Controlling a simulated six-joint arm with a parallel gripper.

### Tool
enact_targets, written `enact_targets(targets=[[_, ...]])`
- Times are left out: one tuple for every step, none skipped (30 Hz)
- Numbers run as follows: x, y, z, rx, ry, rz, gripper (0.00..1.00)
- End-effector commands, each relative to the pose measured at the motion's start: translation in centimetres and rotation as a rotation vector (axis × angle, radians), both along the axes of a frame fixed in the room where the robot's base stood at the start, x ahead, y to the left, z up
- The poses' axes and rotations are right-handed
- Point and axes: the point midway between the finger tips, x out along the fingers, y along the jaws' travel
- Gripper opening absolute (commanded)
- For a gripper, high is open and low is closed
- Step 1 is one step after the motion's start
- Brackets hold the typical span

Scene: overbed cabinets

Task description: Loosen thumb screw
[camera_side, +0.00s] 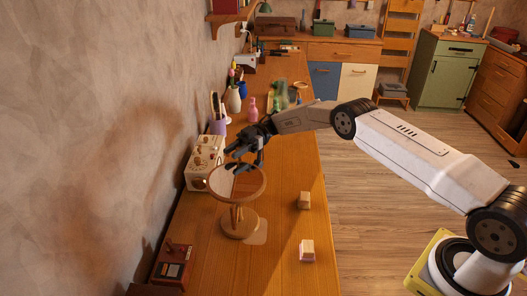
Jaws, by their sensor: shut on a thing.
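A round wooden-framed disc on a stand, which looks like a tilted table mirror (262,187), stands on the wooden bench with its round base (240,224) below. My dark gripper (236,160) is at the far upper edge of the frame. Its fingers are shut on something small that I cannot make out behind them. No thumb screw can be clearly picked out at this size. The fingers and the frame's edge overlap in the picture, so I cannot tell whether they touch.
A cream box with knobs (201,160) stands left of the mirror against the wall. A red-brown box (174,264) is at the front left. Vases and a pink bottle (252,108) stand behind my gripper.

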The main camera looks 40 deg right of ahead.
Motion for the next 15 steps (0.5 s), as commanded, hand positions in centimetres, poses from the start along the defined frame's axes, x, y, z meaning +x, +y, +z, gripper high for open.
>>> enact_targets(targets=[[-0.03,0.07,-0.03,0.001,-0.001,0.014,0.00],[-0.06,0.06,-0.05,0.001,0.000,0.021,0.00],[-0.07,0.06,-0.01,0.002,-0.001,0.030,0.00],[-0.08,0.06,0.01,0.002,-0.001,0.036,0.00],[-0.09,0.06,0.01,0.002,-0.001,0.040,0.00],[-0.09,0.06,0.02,0.002,-0.001,0.046,0.00],[-0.10,0.06,0.01,0.002,0.000,0.050,0.00],[-0.12,0.05,0.00,0.002,0.000,0.054,0.00],[-0.13,0.05,0.01,0.003,0.000,0.058,0.00],[-0.13,0.05,0.02,0.003,0.000,0.060,0.00],[-0.14,0.05,0.03,0.003,0.000,0.062,0.00],[-0.14,0.05,0.05,0.003,0.000,0.064,0.00],[-0.14,0.05,0.06,0.003,0.000,0.064,0.00],[-0.14,0.05,0.06,0.003,0.000,0.065,0.00],[-0.14,0.05,0.07,0.003,0.000,0.066,0.00]])
